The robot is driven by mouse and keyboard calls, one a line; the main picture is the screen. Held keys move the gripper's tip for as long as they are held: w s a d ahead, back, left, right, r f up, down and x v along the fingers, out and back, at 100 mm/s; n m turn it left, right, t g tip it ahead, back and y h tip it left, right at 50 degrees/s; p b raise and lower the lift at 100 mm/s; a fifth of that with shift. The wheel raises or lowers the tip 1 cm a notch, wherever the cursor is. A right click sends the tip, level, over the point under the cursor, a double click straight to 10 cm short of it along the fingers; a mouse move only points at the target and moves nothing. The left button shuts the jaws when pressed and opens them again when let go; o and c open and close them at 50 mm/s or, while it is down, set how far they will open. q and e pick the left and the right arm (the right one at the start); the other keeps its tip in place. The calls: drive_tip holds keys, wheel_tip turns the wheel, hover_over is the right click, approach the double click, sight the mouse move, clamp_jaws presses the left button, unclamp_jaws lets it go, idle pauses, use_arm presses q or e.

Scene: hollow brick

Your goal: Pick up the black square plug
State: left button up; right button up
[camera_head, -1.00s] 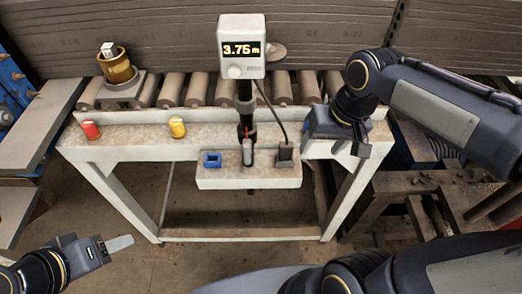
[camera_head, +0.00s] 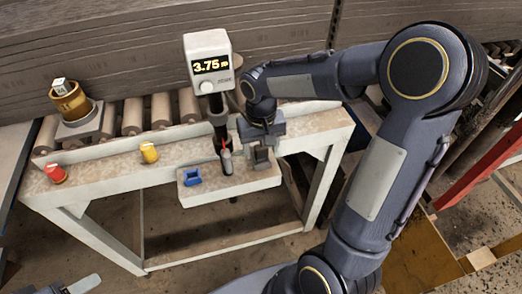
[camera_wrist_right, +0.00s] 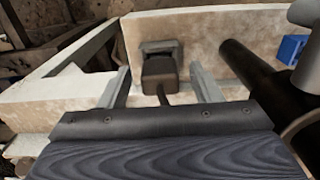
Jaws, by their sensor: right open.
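The black square plug (camera_head: 262,159) sits upright at the right end of the pale ledge (camera_head: 228,188) on the front of the bench. In the right wrist view the plug (camera_wrist_right: 160,72) shows between my two fingers, with its cord running toward the camera. My right gripper (camera_head: 263,145) is open above the plug, one finger on each side; I see gaps between the fingers and the plug. My left gripper (camera_head: 84,285) shows only in part at the bottom left edge; its jaws cannot be made out.
A blue square socket (camera_head: 192,177) and a dark vertical post (camera_head: 219,122) stand left of the plug. A display box (camera_head: 208,65) reading 3.75 tops the post. Red (camera_head: 56,173) and yellow (camera_head: 149,152) knobs sit on the bench. Rollers (camera_head: 160,111) lie behind.

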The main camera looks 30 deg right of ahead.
drive_tip(key=shift+f, duration=0.15)
drive_tip(key=c, duration=1.1)
drive_tip(key=shift+o, duration=0.2)
